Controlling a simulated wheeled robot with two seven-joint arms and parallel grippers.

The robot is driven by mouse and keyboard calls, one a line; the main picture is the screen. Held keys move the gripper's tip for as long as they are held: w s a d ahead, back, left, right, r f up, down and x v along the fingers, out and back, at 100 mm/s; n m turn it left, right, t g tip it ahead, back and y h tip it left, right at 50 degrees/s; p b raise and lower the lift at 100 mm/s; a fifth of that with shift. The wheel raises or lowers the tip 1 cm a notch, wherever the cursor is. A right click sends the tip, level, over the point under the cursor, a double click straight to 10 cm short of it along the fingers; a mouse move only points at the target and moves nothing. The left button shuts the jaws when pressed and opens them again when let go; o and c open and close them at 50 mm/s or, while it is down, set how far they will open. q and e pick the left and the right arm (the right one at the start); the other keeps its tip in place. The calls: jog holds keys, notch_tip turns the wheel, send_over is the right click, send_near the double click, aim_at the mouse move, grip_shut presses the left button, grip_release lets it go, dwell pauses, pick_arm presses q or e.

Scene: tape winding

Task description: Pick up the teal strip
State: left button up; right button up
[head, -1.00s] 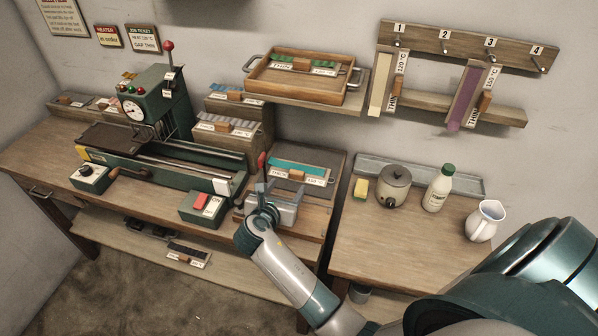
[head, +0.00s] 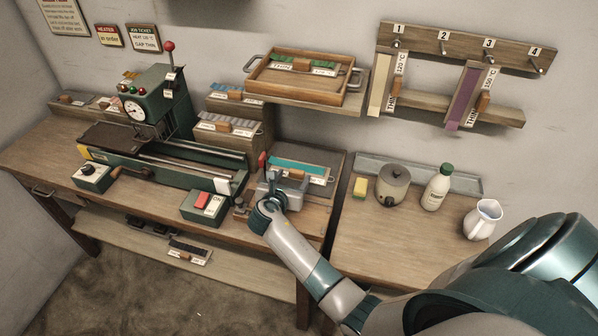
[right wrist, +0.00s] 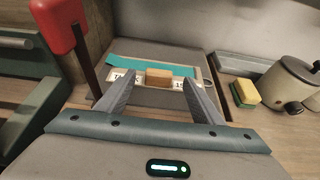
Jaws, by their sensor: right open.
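The teal strip (head: 300,165) lies flat on a dark grey mat on the workbench, with white labels and a wooden block along its near side. The strip also shows in the right wrist view (right wrist: 150,71), with the wooden block (right wrist: 159,76) at its near edge. My right gripper (right wrist: 156,88) is open and empty. In the right wrist view its two fingers point towards the strip, one on each side of the block. In the head view my right gripper (head: 284,180) is just in front of the strip and hides part of its near edge. My left gripper is not in view.
A red-tipped lever (right wrist: 57,24) stands close left of my right gripper. A green machine (head: 160,105) stands at the left. A pot (head: 393,185), a yellow sponge (head: 360,187), a bottle (head: 437,188) and a jug (head: 483,220) stand on the right table.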

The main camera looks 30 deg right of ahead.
aim_at(296, 172)
jog(key=shift+p+x, duration=0.5)
jog(key=shift+x, duration=1.75)
jog(key=shift+r, duration=0.1)
jog(key=shift+a, duration=0.1)
jog(key=c, duration=1.2)
